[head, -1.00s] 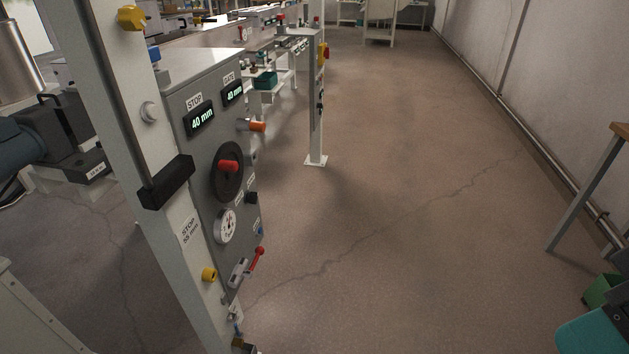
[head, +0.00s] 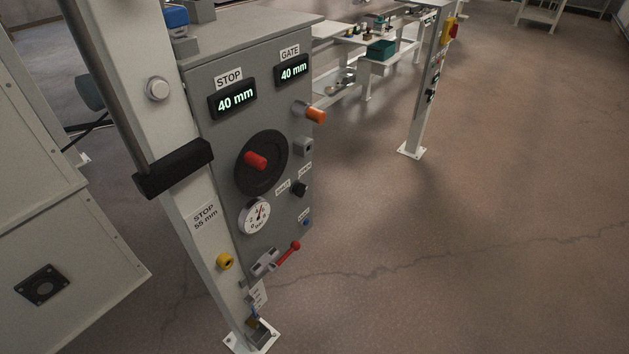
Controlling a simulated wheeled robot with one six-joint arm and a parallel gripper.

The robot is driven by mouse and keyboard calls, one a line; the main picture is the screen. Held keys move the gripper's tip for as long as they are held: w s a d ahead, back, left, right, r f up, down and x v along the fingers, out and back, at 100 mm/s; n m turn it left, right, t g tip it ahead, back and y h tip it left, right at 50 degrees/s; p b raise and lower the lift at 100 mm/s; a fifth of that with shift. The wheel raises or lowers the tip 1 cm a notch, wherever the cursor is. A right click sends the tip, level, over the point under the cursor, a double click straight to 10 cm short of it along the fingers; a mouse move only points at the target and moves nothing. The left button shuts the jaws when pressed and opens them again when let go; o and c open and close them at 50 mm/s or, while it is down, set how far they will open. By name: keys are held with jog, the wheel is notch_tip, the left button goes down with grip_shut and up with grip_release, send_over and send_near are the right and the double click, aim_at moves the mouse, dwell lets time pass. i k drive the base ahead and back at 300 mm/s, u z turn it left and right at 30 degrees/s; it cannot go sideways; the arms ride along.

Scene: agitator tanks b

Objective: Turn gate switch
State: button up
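A grey control panel (head: 222,150) stands at the left centre in the head view. A small black knob (head: 299,188) sits on its right part, between two small tilted labels too small to read surely; it looks like a selector switch. A GATE label (head: 290,52) is above a display (head: 292,70) reading 40 mm. A STOP display (head: 234,99) also reads 40 mm. A black handwheel (head: 269,178) with a red grip, a round gauge (head: 254,216) and a red-tipped lever (head: 289,252) are also on the panel. My gripper is not in view.
An orange knob (head: 315,115) sticks out at the panel's right. A second post (head: 427,90) stands behind. The floor (head: 480,220) to the right is open.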

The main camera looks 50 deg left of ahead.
aim_at(299, 189)
jog(key=u, duration=0.55)
jog(key=i, duration=1)
jog(key=u, duration=0.7)
